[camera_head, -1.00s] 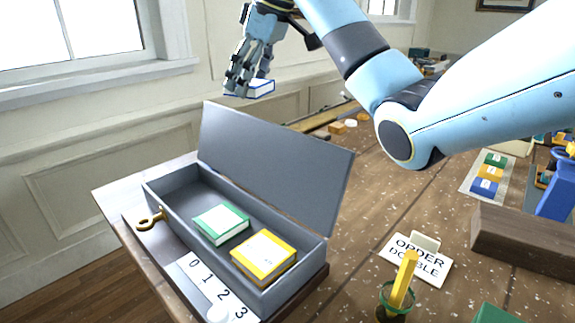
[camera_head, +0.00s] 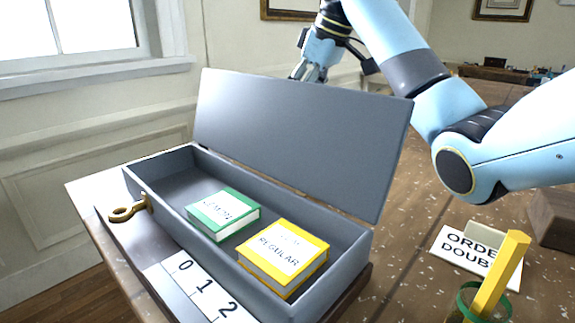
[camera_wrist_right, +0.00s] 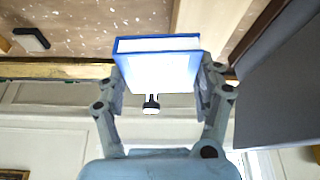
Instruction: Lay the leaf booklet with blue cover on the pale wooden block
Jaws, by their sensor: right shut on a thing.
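My right gripper (camera_head: 310,70) hangs beyond the raised lid of the grey box in the head view, its fingertips partly hidden by the lid. In the right wrist view it (camera_wrist_right: 163,75) is shut on the leaf booklet with blue cover (camera_wrist_right: 158,68), one finger on each side. The booklet shows a white face and blue edges. It is hidden in the head view. I cannot make out the pale wooden block for certain in either view. My left gripper is not in view.
The open grey box (camera_head: 160,178) holds a green booklet (camera_head: 222,213) and a yellow booklet (camera_head: 284,257). Its lid (camera_head: 300,140) stands up, and shows close at right in the wrist view (camera_wrist_right: 285,95). An order card (camera_head: 470,256) and a green-ringed cup (camera_head: 470,300) stand at right.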

